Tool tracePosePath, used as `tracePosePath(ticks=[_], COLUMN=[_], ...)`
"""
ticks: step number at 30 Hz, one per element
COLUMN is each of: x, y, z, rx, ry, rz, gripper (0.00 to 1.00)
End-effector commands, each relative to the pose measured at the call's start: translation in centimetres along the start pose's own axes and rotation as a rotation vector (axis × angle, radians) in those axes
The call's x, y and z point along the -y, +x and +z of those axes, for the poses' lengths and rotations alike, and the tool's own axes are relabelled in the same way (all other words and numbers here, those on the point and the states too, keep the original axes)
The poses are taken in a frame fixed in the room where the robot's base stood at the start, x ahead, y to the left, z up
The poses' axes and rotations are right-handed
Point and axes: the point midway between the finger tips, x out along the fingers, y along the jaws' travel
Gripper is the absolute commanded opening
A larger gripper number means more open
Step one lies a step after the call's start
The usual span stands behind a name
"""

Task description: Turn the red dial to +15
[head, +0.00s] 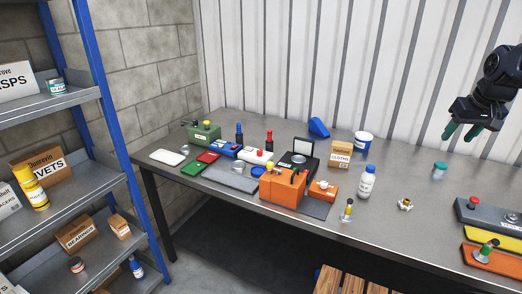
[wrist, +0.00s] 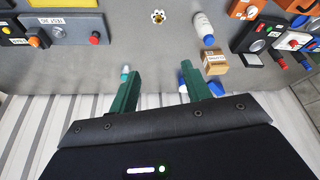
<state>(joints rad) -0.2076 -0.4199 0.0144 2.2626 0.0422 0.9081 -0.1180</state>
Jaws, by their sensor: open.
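A red round knob (head: 473,203) stands at the left end of a grey panel (head: 490,215) at the right of the bench. It also shows in the wrist view (wrist: 95,38), at upper left. I cannot tell for sure that this is the red dial, and no scale marks are readable. My gripper (head: 460,134) hangs in the air at the upper right, above the back of the bench and well apart from the knob. In the wrist view my gripper (wrist: 162,73) has two green fingers spread apart with nothing between them.
A yellow panel (head: 485,239) and an orange unit with a green knob (head: 487,250) sit in front of the grey panel. A teal-capped jar (head: 439,168), a white bottle (head: 367,182) and a cloths box (head: 340,155) stand left of it. Bare bench lies between.

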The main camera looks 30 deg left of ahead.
Motion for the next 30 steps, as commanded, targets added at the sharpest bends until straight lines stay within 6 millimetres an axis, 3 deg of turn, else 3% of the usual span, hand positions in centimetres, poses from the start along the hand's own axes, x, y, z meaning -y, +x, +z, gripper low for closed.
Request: tracePosePath(ticks=[3, 8, 15, 23, 30], x=[2.1, 5.3, 11.3, 19.4, 28.1], y=[1.1, 2.9, 6.2, 10.8, 15.6], z=[-3.9, -8.7, -15.2, -20.8, -24.3], rx=[0.004, 0.006, 0.006, 0.006, 0.004], ry=[-0.070, -0.159, -0.291, -0.432, -0.560], rz=[-0.028, -0.063, -0.117, -0.176, -0.231], gripper=[0.48, 0.48, 0.48, 0.48, 0.48])
